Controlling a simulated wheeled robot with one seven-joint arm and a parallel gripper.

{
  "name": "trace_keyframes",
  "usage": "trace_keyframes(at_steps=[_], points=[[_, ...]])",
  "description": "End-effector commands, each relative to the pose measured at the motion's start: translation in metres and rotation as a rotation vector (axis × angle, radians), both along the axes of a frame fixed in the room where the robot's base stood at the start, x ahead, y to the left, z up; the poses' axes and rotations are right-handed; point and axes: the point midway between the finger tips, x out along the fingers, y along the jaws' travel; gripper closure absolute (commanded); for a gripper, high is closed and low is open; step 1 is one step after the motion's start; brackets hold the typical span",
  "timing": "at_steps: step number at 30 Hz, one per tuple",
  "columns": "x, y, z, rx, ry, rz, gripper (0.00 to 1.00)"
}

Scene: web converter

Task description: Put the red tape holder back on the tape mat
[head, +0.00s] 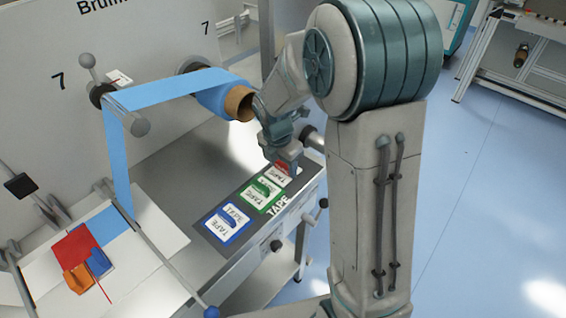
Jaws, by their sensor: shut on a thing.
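The dark tape mat (207,237) lies along the front edge of the grey machine table and has the word TAPE on it. A blue tape holder (228,223) and a green tape holder (261,195) lie on its near and middle places. My gripper (285,160) points down at the far end of the mat, shut on the red tape holder (281,174). The red holder is at the far place, past the green one. The gripper hides part of it, and I cannot tell whether it touches the mat.
A blue web runs over rollers to a blue roll on a brown core (238,103), close left of my gripper. An orange clip (78,279) and a blue clip (99,263) lie by a red sheet (74,247) at lower left. Knobs line the table's front.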

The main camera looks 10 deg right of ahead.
Motion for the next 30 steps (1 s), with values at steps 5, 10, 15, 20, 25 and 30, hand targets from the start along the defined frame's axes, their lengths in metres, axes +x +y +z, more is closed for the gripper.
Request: trace_keyframes(at_steps=[5,10,15,20,25,30], points=[[0.0,0.0,-0.001,0.0,-0.002,0.0,0.75],[0.0,0.0,-0.004,0.0,-0.001,0.0,0.75],[0.0,0.0,-0.004,0.0,-0.001,0.0,0.28],[0.0,0.0,-0.004,0.0,-0.001,0.0,0.28],[0.0,0.0,0.004,0.0,-0.003,0.0,0.28],[-0.002,0.004,0.035,-0.001,-0.008,0.002,0.28]])
